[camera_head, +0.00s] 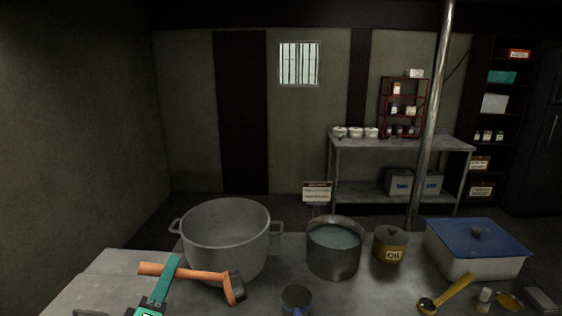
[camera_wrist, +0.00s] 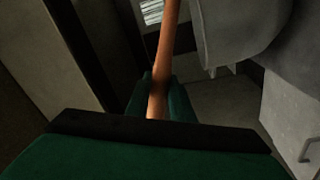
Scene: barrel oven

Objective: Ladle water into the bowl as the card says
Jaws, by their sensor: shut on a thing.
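My gripper (camera_head: 170,272) is shut on the orange handle (camera_head: 205,274) of a ladle. The ladle's dark cup (camera_head: 237,287) hangs at the right end, in front of a large grey two-handled vessel (camera_head: 226,240); its contents are not visible. In the wrist view the orange handle (camera_wrist: 164,60) runs up between the green fingers. A grey pot holding water (camera_head: 334,238) stands right of the large vessel. A small card (camera_head: 317,192) stands behind them; its text is too small to read. A small dark blue cup (camera_head: 296,300) is at the front edge. I cannot tell which vessel is the bowl.
A yellow oil can (camera_head: 389,245) and a white box with a blue lid (camera_head: 475,250) stand to the right. A yellow spoon (camera_head: 448,293) and small items lie front right. A metal pole (camera_head: 431,120) rises behind. A shelf table (camera_head: 400,144) is at the back.

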